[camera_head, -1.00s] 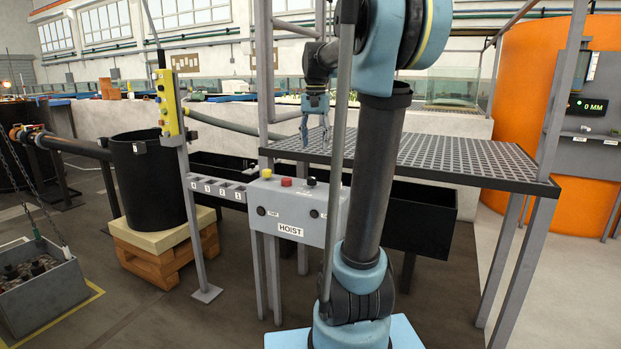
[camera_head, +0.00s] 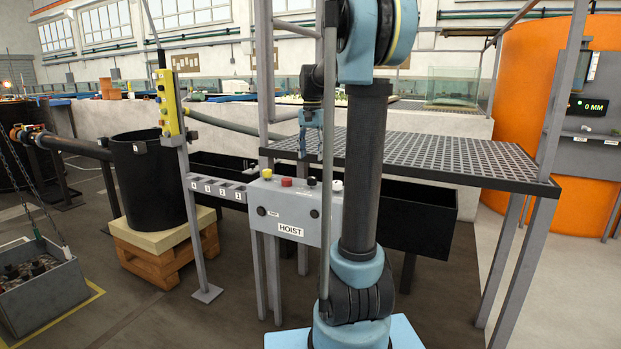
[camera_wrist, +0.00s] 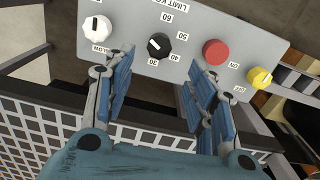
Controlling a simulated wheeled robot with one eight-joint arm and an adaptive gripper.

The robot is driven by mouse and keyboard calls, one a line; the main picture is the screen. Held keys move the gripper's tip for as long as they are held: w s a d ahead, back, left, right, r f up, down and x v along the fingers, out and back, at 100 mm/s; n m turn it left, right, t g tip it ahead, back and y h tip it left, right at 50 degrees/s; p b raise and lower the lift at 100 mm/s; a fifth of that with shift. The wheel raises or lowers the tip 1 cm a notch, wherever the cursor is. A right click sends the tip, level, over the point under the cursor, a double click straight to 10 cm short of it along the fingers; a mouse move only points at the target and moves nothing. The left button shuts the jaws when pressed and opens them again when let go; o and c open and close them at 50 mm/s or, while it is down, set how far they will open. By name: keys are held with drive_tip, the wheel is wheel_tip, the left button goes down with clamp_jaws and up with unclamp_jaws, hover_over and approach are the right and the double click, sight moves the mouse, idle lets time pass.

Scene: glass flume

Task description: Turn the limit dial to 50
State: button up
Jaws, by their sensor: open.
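The limit dial (camera_wrist: 159,45) is a black round knob with a pale mark, on the grey hoist panel (camera_wrist: 205,22) in the wrist view. In the head view the dial (camera_head: 312,181) is a small black knob on top of the hoist box (camera_head: 291,230). My gripper (camera_wrist: 162,58) is open and empty, with its blue fingers on either side of the dial's line of sight. In the head view my gripper (camera_head: 311,150) hangs above the box, apart from the dial.
A white knob (camera_wrist: 96,27) marked SLOW sits left of the dial. A red button (camera_wrist: 215,52) and a yellow button (camera_wrist: 260,77) sit to its right. A perforated grey platform (camera_head: 440,155) lies behind the box. A thin grey post (camera_head: 328,150) stands close by.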

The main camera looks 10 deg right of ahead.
sight(312, 177)
wheel_tip(312, 177, down, 9)
drive_tip(key=shift+f, duration=0.1)
idle(0.3)
drive_tip(key=c, duration=1.1)
drive_tip(key=shift+o, duration=0.2)
drive_tip(key=shift+a, duration=0.2)
drive_tip(key=shift+d, duration=0.15)
